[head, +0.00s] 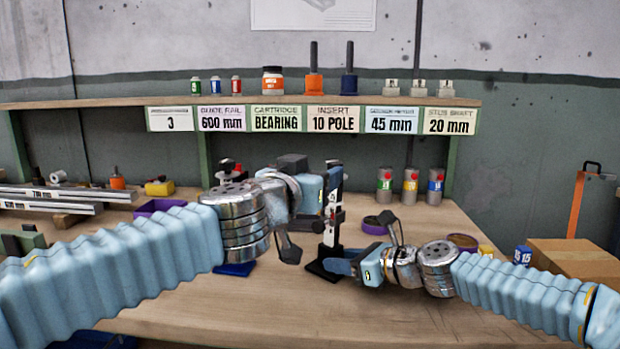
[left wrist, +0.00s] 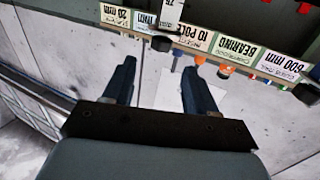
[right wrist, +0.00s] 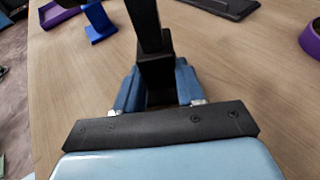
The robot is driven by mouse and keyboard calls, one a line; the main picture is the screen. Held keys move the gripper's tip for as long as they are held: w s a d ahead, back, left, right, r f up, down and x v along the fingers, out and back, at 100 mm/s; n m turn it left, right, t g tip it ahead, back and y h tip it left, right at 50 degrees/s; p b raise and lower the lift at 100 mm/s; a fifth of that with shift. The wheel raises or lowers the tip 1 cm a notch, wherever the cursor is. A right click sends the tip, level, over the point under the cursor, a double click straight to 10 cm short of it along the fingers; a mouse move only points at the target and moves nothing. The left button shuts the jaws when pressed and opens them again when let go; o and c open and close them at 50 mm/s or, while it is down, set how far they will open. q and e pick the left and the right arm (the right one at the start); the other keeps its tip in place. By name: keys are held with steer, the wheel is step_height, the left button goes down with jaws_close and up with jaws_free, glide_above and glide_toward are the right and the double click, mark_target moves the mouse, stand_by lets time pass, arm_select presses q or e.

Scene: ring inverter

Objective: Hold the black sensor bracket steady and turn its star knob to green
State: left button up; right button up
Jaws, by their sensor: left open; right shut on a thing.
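The black sensor bracket (head: 331,215) stands upright near the middle of the bench, a black post with a pale marked face on a dark base (head: 322,270). My right gripper (right wrist: 157,92) is shut on its lower black part (right wrist: 146,22), low down in the head view. My left gripper (left wrist: 160,85) is open beside the bracket's upper part. In the left wrist view, a dark rounded part (left wrist: 162,43) shows beyond and between the fingertips; I cannot tell whether it is the star knob. No green mark on the knob is readable.
A purple ring dish (head: 376,225) lies behind my right gripper. Several capped cylinders (head: 410,186) stand at the back. A cardboard box (head: 575,260) and small blue box (head: 522,256) are at the right. Metal rails (head: 60,195) lie at the left.

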arm_select(q)
steer(key=v, duration=0.2)
steer(key=shift+s+a, duration=0.1)
steer(key=shift+s, duration=0.25)
